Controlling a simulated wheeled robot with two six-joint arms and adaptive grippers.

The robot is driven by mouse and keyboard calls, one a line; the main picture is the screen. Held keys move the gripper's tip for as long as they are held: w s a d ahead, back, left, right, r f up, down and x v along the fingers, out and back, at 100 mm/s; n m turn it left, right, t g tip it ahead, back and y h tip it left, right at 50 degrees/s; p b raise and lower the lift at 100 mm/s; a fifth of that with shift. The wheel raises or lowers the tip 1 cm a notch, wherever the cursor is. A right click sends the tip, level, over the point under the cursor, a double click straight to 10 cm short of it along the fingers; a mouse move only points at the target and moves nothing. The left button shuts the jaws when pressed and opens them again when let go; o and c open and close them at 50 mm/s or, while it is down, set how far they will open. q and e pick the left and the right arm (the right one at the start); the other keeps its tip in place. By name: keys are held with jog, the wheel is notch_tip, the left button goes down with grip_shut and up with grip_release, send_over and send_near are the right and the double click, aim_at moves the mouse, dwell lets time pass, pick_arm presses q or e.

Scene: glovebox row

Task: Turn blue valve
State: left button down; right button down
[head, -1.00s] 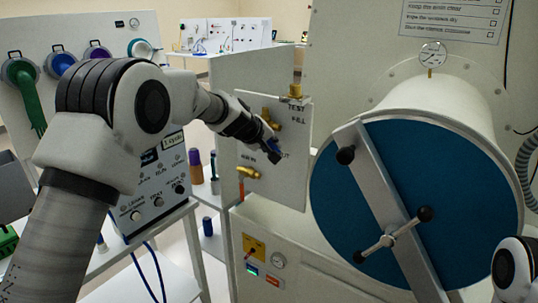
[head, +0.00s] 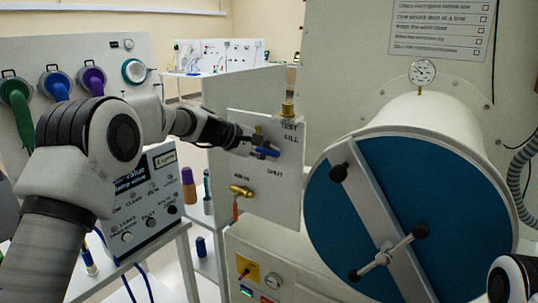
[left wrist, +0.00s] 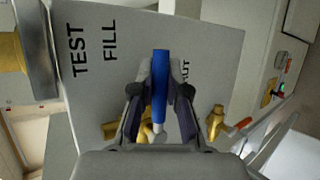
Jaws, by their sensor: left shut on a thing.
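The blue valve handle (head: 265,152) is on a pale panel (head: 262,195) marked TEST, FILL and SHUT. My left gripper (head: 252,148) is shut on the handle. In the left wrist view the blue handle (left wrist: 160,75) stands out between the two fingers of the left gripper (left wrist: 160,88). In the head view its free end points right, between the words FILL and SHUT. The brass valve body behind it is partly hidden by the gripper. My right gripper is out of view; only part of my right arm shows at the lower right edge.
A brass valve with a red handle (head: 236,208) sits lower on the panel. A brass fitting (head: 288,108) is at its top. The large round blue door (head: 450,180) with its crossbar is close on the right. A control box (head: 150,200) stands to the left, below my arm.

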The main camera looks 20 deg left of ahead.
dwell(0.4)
pick_arm(q)
jog(key=c, duration=1.2)
grip_release()
jog(key=shift+o, duration=0.2)
jog(key=v, duration=1.2)
